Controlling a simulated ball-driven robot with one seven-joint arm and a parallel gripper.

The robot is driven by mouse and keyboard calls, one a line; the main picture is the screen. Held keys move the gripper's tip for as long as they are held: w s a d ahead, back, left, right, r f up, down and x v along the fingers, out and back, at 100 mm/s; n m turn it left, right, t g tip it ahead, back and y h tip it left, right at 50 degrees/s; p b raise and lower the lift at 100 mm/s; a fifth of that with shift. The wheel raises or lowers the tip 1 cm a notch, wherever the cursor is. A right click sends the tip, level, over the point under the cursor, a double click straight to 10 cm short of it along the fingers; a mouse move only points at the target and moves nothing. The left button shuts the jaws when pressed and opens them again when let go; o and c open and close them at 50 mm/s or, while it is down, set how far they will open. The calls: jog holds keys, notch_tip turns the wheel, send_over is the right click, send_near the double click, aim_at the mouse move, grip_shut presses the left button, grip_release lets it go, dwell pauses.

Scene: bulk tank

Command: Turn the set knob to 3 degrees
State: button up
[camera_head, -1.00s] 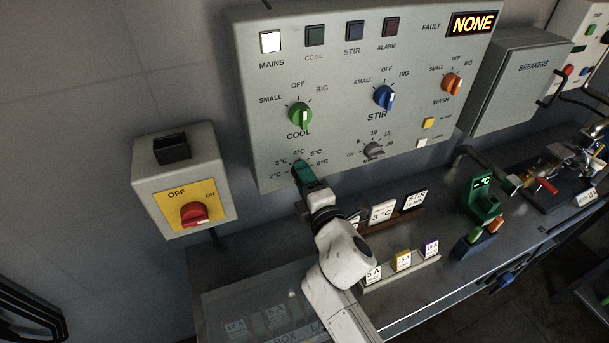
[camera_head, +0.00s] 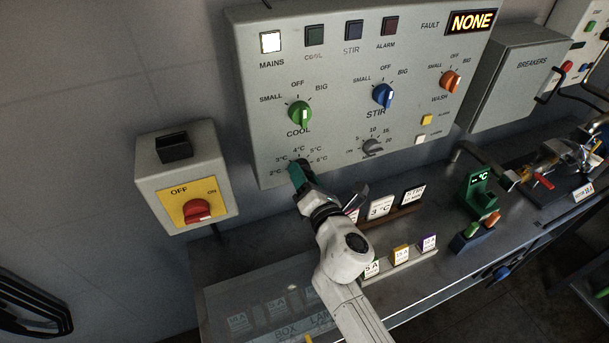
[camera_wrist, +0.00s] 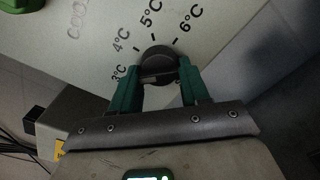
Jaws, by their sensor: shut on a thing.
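The set knob (camera_wrist: 157,62) is a round dark knob on the grey panel. In the wrist view it sits between the green fingers of my gripper (camera_wrist: 160,78), which are shut on it. Printed marks 3°C, 4°C, 5°C and 6°C arc around it, with 3°C (camera_wrist: 118,73) beside the left finger. The knob's raised bar runs roughly across from finger to finger; its pointer mark cannot be made out. In the head view my gripper (camera_head: 300,176) reaches the dial at the panel's lower left and hides most of the knob.
The green COOL knob (camera_head: 299,114) is just above, and the grey minutes knob (camera_head: 373,147) is to the right. A red switch on a yellow plate (camera_head: 197,211) is at left. Label cards, including a 3°C card (camera_head: 380,207), stand on the bench behind my wrist.

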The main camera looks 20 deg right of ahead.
jog(key=shift+a, duration=0.15)
dwell(0.3)
jog(key=o, duration=1)
jog(key=shift+f, duration=0.1)
jog(key=shift+o, duration=0.2)
jog(key=s, duration=1)
jog(key=shift+s, duration=0.4)
